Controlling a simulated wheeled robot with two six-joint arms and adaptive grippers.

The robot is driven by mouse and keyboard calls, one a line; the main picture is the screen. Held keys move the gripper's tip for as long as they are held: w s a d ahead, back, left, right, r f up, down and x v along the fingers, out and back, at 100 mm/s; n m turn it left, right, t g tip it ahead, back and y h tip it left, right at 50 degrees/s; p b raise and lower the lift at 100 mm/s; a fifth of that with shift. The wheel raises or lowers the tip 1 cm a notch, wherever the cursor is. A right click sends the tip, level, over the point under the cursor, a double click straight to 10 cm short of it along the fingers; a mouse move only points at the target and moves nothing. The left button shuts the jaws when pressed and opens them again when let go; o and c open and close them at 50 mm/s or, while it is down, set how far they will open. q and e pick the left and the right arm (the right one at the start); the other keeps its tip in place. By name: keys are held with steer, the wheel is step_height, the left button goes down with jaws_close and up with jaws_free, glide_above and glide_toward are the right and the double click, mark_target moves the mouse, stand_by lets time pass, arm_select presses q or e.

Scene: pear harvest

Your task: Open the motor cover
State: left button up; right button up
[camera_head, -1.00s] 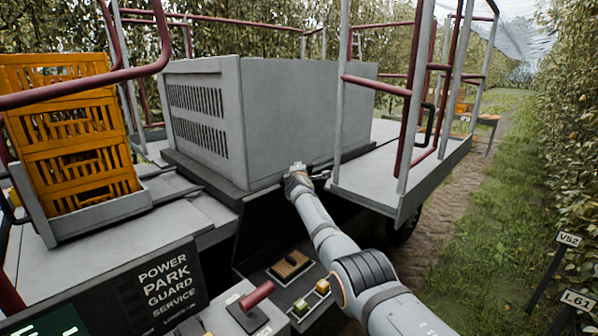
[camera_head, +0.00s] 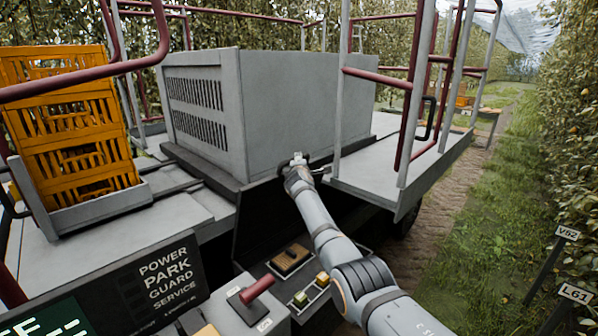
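The motor cover (camera_head: 295,105) is a large grey box with slotted vents on its left face. It sits on the machine's deck and looks closed. My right gripper (camera_head: 298,159) is at the lower edge of the cover's front face, close to a small dark bar, perhaps a handle. The fingers are small and partly hidden by my wrist, so I cannot tell whether they are shut on it. My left gripper is not in view.
A control panel (camera_head: 165,275) with a red lever (camera_head: 257,288) stands in front. Orange crates (camera_head: 75,130) are stacked at the left. A grey side platform (camera_head: 385,175) with red and grey rails is right of the cover. A grassy path runs at the right.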

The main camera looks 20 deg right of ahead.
steer(key=v, duration=1.1)
